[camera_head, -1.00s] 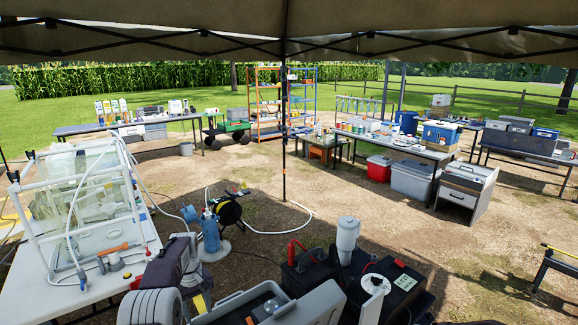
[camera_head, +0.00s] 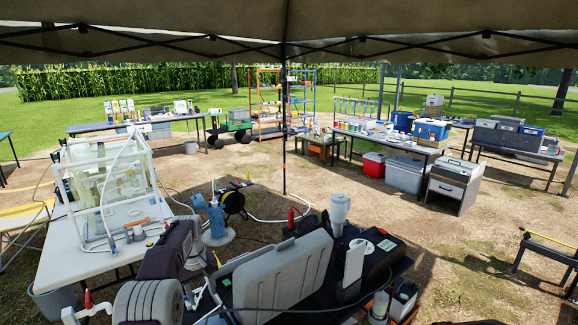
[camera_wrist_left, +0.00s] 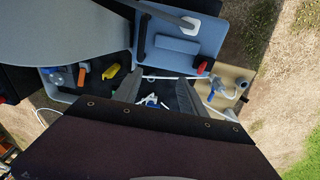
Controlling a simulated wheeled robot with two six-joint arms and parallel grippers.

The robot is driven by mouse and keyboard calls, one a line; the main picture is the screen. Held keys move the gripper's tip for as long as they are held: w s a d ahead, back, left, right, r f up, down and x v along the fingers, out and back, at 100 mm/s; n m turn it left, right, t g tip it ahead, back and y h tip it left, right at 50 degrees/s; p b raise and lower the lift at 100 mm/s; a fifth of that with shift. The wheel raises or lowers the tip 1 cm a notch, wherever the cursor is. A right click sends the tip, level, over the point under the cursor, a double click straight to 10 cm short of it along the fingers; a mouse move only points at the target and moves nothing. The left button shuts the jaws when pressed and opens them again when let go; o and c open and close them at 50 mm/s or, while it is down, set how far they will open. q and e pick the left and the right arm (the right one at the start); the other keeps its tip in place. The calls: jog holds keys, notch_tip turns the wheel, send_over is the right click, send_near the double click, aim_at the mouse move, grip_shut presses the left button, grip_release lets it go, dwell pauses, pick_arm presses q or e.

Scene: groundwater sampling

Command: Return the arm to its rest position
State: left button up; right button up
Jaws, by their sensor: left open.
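My left arm (camera_head: 168,255) comes in at the lower left of the head view, a dark padded link with a grey round joint. Its fingertips cannot be made out there. In the left wrist view the two grey fingers of my left gripper (camera_wrist_left: 155,92) stand apart, with nothing held between them. Below and behind the fingers is a dark case interior with small white and blue items (camera_wrist_left: 151,101). Whether the fingers touch any of it cannot be told. My right gripper is in neither view.
A grey case panel (camera_head: 285,275) stands close beside the left arm. A white table with a clear tubed enclosure (camera_head: 105,190) is at left. A blue pump (camera_head: 217,218) and hose reel (camera_head: 233,204) stand beyond. Open dirt lies at centre right.

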pick_arm(q)
jog(key=s+d+m+b, duration=0.2)
jog(key=s+d+b, duration=0.35)
jog(key=s, duration=0.45)
jog(key=s+d+f+m+b, duration=0.1)
jog(key=s+f+m, duration=0.1)
jog(key=s+f, duration=0.3)
jog(key=s+d+f+m+b, duration=0.1)
jog(key=s+f, duration=0.5)
jog(key=s, duration=0.8)
jog(key=shift+d+m, duration=0.3)
jog(key=shift+m, duration=0.6)
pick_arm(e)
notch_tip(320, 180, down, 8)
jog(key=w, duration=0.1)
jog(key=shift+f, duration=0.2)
